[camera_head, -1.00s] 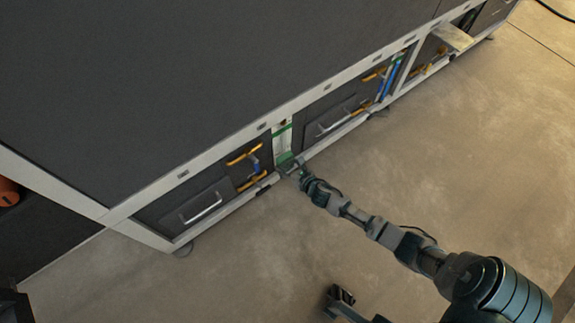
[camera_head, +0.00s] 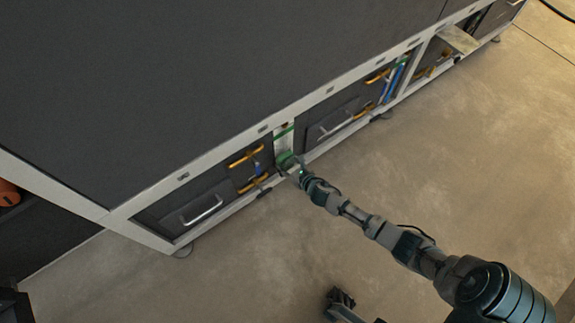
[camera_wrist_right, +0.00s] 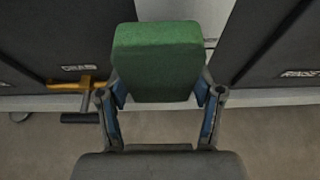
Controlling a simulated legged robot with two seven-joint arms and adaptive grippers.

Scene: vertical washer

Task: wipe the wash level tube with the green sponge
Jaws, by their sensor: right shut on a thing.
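The green sponge (camera_wrist_right: 157,62) is held between the two fingers of my right gripper (camera_wrist_right: 160,100), filling the middle of the right wrist view. In the head view my right gripper (camera_head: 293,169) is at the low front of the machine, at the lower end of a pale vertical strip with green marks (camera_head: 284,140). I cannot tell for certain whether this strip holds the wash level tube. The sponge covers part of the pale strip behind it in the wrist view, so contact cannot be told.
The long dark machine (camera_head: 230,70) has a light frame. Yellow-handled valves (camera_head: 246,157) sit left of the strip. A drawer-like panel with a handle (camera_head: 335,125) is to the right, with blue tubes (camera_head: 393,82) beyond. The floor (camera_head: 230,255) in front is open.

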